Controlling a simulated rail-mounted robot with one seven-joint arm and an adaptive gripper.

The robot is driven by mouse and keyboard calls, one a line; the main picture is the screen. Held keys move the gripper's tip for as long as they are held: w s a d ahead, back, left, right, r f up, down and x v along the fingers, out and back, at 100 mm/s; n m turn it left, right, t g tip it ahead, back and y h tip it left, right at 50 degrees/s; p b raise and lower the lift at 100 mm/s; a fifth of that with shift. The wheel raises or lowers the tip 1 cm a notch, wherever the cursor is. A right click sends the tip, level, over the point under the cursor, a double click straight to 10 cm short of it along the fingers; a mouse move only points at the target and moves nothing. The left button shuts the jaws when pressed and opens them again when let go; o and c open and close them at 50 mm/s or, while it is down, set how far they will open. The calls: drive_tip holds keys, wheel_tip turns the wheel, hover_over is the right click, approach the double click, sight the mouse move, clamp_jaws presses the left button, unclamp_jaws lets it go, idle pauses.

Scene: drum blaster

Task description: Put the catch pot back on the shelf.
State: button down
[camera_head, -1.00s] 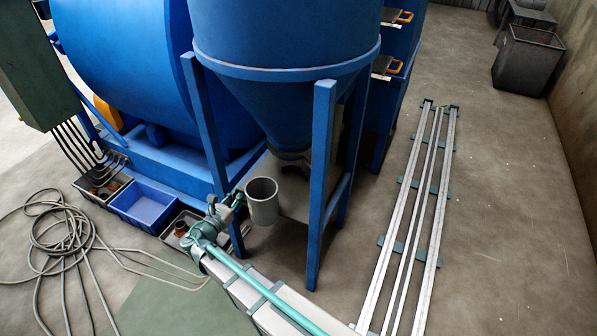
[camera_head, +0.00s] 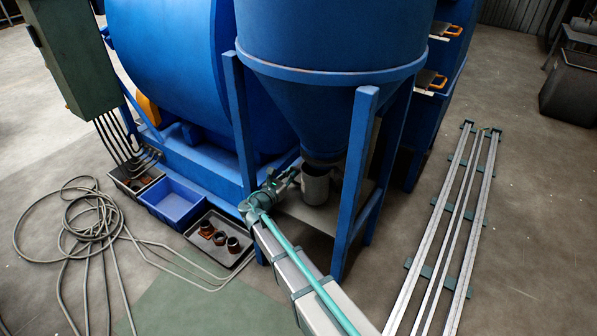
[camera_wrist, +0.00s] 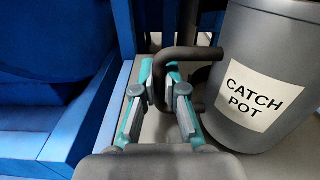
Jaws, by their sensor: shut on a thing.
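The grey catch pot (camera_head: 316,188) is upright under the blue hopper cone (camera_head: 325,115), between its legs. Its white label reads CATCH POT in the wrist view (camera_wrist: 258,100). My gripper (camera_head: 287,181) is at the pot's left side. In the wrist view my gripper (camera_wrist: 161,78) is shut on the pot's dark bent handle (camera_wrist: 188,55). The grey shelf (camera_head: 305,218) spans low between the hopper legs, beneath the pot. I cannot tell whether the pot's base touches the shelf.
A blue hopper leg (camera_head: 357,190) stands close right of the pot, another leg (camera_head: 240,125) to the left. A blue bin (camera_head: 173,201) and a dark tray (camera_head: 222,255) with brown parts lie left. A coiled hose (camera_head: 85,225) covers the floor farther left.

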drive_tip(key=b+x, duration=0.1)
drive_tip(key=x, duration=0.1)
drive_tip(key=f+b+x, duration=0.1)
drive_tip(key=x, duration=0.1)
drive_tip(key=shift+w+d, duration=0.15)
drive_tip(key=shift+w, duration=0.1)
drive_tip(key=shift+f, duration=0.3)
drive_tip(key=shift+r, duration=0.1)
drive_tip(key=c, duration=1.7)
unclamp_jaws()
drive_tip(key=shift+f, duration=0.2)
drive_tip(key=o, duration=0.5)
drive_tip(key=shift+r, duration=0.15)
